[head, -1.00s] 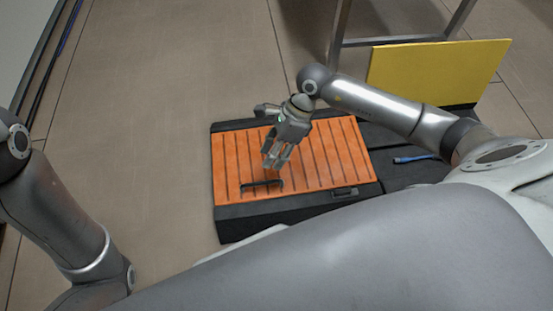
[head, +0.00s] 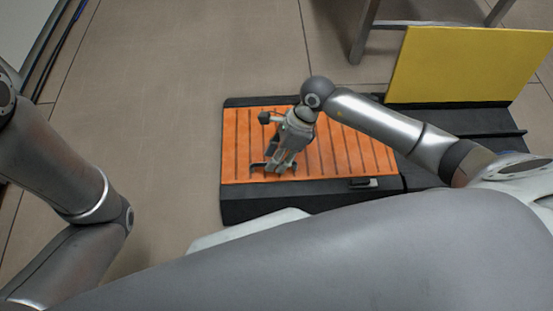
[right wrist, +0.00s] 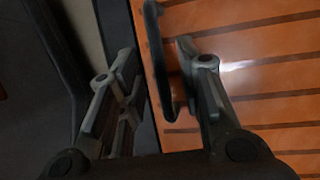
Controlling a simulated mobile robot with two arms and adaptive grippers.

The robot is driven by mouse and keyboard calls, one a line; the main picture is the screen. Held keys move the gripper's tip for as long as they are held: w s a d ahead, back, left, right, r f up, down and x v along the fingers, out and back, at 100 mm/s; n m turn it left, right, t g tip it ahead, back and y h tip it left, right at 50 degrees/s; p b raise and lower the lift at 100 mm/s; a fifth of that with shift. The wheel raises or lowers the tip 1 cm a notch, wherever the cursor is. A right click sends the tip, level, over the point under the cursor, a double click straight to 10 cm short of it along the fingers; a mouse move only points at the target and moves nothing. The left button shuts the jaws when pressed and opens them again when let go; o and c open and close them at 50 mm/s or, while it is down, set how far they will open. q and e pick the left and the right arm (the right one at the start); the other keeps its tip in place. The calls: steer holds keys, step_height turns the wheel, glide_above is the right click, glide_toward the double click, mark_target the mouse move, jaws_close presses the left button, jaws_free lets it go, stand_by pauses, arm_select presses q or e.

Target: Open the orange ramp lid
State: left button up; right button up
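The orange ramp lid (head: 345,145), ribbed with dark grooves, lies closed and flat on its black ramp body (head: 240,208). Its black bar handle (right wrist: 153,45) stands near the lid's front edge, partly hidden behind my gripper in the head view. My right gripper (head: 273,168) is low over the front left part of the lid, at the handle. In the right wrist view its fingers (right wrist: 157,60) are spread, with the handle between them and gaps visible on both sides. My left gripper is out of view; only my left arm shows at the left.
A yellow panel (head: 470,65) stands upright behind black ramp parts at the right. A grey metal table leg (head: 364,35) is at the back. A small dark latch (head: 363,183) sits on the ramp's front edge. The floor (head: 165,120) left of the ramp is clear.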

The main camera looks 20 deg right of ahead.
steer(key=shift+a+f, duration=0.1)
steer(key=shift+f, duration=0.05)
jaws_close()
stand_by(0.4)
